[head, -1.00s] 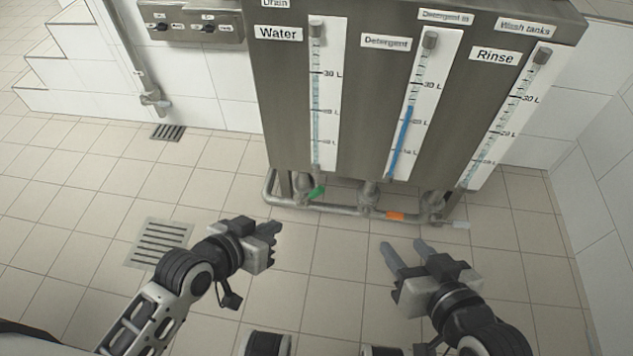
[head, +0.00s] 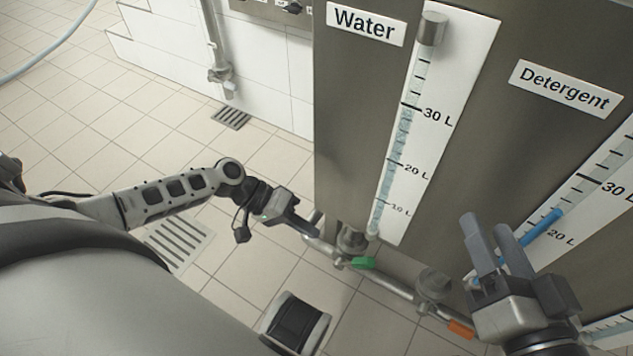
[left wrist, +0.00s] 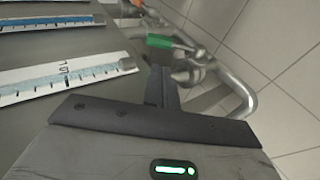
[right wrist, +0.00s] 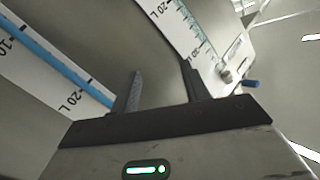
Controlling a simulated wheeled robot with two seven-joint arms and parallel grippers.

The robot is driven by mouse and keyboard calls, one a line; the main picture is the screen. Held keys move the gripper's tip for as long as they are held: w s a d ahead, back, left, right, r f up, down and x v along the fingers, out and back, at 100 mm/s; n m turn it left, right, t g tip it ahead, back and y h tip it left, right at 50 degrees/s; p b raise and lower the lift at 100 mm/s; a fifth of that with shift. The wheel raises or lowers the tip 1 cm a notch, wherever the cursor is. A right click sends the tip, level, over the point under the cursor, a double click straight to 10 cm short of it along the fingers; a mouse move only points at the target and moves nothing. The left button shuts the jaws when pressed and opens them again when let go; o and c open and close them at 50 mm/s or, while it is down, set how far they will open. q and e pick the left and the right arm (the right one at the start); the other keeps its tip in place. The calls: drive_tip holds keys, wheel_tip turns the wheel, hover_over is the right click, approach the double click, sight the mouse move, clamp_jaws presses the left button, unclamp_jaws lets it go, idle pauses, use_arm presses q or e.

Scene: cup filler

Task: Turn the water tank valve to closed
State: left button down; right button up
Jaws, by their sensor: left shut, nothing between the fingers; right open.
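The water tank (head: 345,150) is a steel panel with a "Water" label (head: 365,24) and a level gauge (head: 405,130). Below it, the valve's green handle (head: 362,263) sits on the pipe; it also shows in the left wrist view (left wrist: 160,41). My left gripper (head: 314,232) is shut and empty, left of the green handle. In the left wrist view its fingers (left wrist: 161,80) point at the valve, just short of the handle; I cannot tell if they touch. My right gripper (head: 483,245) is open and empty, in front of the detergent gauge.
An orange valve handle (head: 461,329) is further right on the same pipe (head: 390,287). The detergent gauge (head: 575,205) stands close to my right gripper. Floor drains (head: 178,245) lie at left. The tiled floor (head: 120,130) at left is open.

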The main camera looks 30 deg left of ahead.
sight(359, 260)
use_arm(q)
drive_tip(key=b+x, duration=0.3)
drive_tip(key=x, duration=0.7)
drive_tip(key=shift+f, duration=0.1)
drive_tip(key=shift+w+d+f, duration=0.15)
drive_tip(key=shift+d+f, duration=0.15)
drive_tip(key=shift+d, duration=0.3)
use_arm(e)
wheel_tip(359, 260, up, 6)
drive_tip(key=w+n+t+y, duration=0.2)
drive_tip(key=n+t, duration=0.1)
drive_tip(key=shift+w+d+f+n+t, duration=0.2)
drive_tip(key=shift+d+f+n+t, duration=0.1)
drive_tip(key=shift+d+t, duration=0.15)
